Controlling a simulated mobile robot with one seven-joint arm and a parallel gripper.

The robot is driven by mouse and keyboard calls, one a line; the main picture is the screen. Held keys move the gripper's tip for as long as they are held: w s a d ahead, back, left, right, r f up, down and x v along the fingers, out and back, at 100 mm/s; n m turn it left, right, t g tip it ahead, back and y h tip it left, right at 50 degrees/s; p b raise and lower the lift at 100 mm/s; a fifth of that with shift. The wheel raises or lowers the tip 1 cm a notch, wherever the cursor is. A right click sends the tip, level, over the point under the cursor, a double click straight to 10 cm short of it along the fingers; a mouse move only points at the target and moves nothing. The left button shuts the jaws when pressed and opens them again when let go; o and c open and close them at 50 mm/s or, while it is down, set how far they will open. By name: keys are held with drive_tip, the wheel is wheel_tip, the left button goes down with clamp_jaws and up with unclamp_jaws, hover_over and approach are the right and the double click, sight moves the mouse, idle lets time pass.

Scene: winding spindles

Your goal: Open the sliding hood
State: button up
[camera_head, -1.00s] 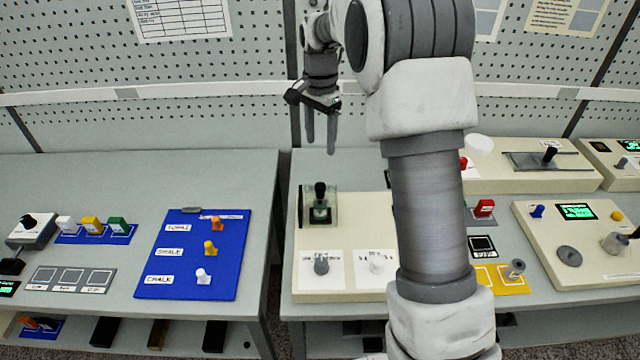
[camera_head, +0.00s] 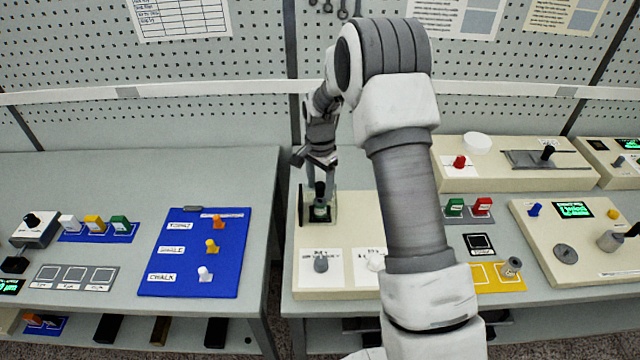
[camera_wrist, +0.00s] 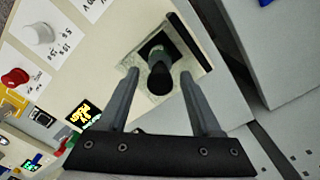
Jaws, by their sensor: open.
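The hood (camera_head: 332,207) looks like a clear greenish cover on the left of the beige console (camera_head: 345,235). A black knob (camera_head: 320,188) stands up at it; the wrist view shows the knob (camera_wrist: 160,78) and a pale see-through square (camera_wrist: 190,65) around it. I cannot tell whether the knob is fixed to the hood. My gripper (camera_head: 320,185) points down over it, open. In the wrist view my gripper (camera_wrist: 159,75) has one finger on each side of the knob, with gaps visible; I see no clear contact. The fingers partly hide the hood in the head view.
A dark upright strip (camera_wrist: 188,40) stands beside the hood. A blue board (camera_head: 185,270) with coloured pegs lies on the left bench. My arm hides the console's right side.

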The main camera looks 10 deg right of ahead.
clamp_jaws()
idle(1.4)
